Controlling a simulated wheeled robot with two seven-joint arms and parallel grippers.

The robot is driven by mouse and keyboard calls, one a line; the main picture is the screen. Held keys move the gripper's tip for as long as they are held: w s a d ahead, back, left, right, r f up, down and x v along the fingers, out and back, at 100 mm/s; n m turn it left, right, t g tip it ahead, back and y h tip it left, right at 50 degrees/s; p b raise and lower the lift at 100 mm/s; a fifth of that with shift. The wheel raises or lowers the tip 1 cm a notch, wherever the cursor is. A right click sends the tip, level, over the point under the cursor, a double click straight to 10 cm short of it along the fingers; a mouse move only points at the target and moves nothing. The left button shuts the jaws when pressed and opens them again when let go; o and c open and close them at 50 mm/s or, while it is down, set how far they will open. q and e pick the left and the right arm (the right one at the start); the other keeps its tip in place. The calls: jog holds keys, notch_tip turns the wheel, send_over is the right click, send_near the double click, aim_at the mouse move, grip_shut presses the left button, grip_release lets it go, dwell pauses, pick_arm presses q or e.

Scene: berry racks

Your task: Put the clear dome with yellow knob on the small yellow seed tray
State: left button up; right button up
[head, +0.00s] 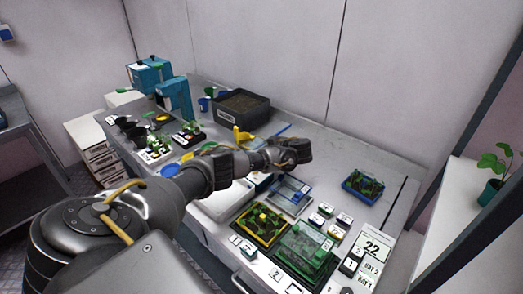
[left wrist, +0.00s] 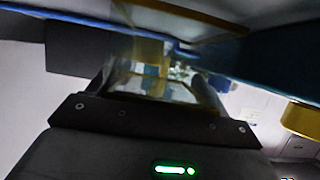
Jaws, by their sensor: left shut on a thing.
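My left gripper (head: 290,152) reaches in from the left, above the back part of the work table. In the left wrist view it (left wrist: 160,85) is shut on a see-through thing with yellow in it, which looks like the clear dome (left wrist: 150,62). The picture there is blurred, and in the head view my arm hides most of what is held. The small yellow seed tray (head: 245,233) stands on the table in front of the gripper, with green plants and a yellow spot at its middle; whether that spot is a knob I cannot tell. My right gripper is not in view.
A green-tinted dome (head: 305,246) stands right beside the yellow tray. A blue-rimmed clear piece (head: 290,190) lies behind it. A blue tray with plants (head: 363,187) stands to the right. Number cards (head: 372,247) lie near the front. A dark soil box (head: 240,108) stands at the back.

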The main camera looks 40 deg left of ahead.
pick_arm(q)
jog(key=shift+f, duration=0.2)
jog(key=o, duration=0.9)
jog(key=shift+o, duration=0.5)
jog(key=shift+w+f, duration=0.1)
jog(key=shift+w, duration=0.05)
jog(key=shift+r, duration=0.25)
jog(key=b+v, duration=0.1)
jog(key=v, duration=0.3)
jog(key=shift+d, duration=0.25)
jog(key=p+v, duration=0.6)
jog(key=v, duration=0.1)
jog(key=shift+d+r+p, duration=0.25)
jog(key=shift+d+p, duration=0.05)
